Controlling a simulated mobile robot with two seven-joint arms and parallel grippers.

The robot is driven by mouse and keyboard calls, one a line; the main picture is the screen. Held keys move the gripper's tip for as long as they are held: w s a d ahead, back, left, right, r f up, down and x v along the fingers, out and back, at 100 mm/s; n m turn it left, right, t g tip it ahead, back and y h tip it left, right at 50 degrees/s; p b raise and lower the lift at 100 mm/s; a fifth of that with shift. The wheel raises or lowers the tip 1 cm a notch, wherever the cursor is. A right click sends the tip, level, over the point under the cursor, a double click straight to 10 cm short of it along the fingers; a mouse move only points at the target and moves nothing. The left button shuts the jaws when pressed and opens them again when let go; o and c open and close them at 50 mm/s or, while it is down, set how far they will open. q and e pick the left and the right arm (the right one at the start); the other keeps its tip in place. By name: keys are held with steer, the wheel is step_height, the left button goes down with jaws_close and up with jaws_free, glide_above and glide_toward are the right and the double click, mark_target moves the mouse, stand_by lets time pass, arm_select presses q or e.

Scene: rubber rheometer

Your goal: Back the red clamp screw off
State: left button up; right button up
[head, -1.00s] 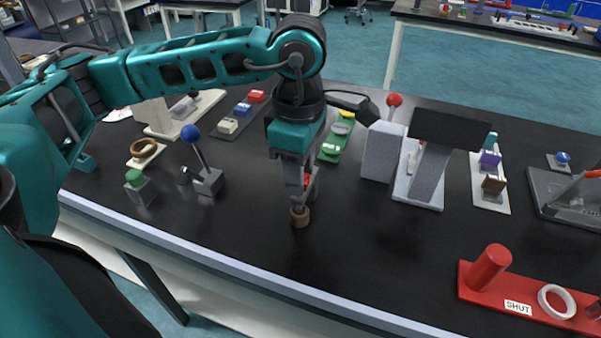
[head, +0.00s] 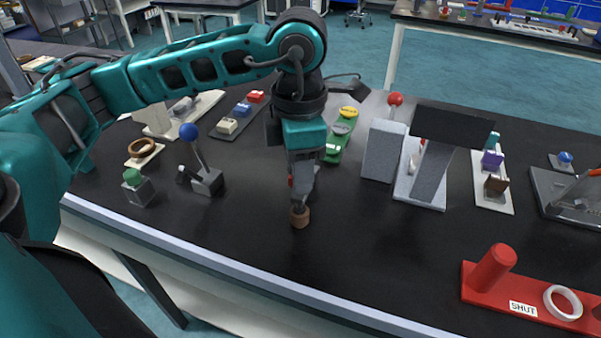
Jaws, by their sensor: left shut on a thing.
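My left gripper (head: 299,207) points straight down over the middle of the bench. It is shut, with its fingertips at a small brown round piece (head: 300,218) on the dark top. A bit of red, which I take for the red clamp screw (head: 290,181), shows at the left edge of the fingers. The fingers hide most of it, so its shape and the exact grip cannot be made out. My right gripper is not in view.
A blue-knobbed lever (head: 190,132) and a green-knobbed block (head: 134,178) stand to the left. A grey block (head: 384,150) and a tilted dark panel (head: 452,124) stand to the right. A red base marked SHUT (head: 490,287) lies front right. The bench front is clear.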

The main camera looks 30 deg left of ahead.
arm_select(q)
steer(key=shift+n, duration=1.2)
steer(key=n, duration=0.3)
steer(key=shift+n, duration=0.8)
steer(key=n, duration=0.4)
steer(key=shift+n, duration=0.3)
steer(key=o, duration=0.9)
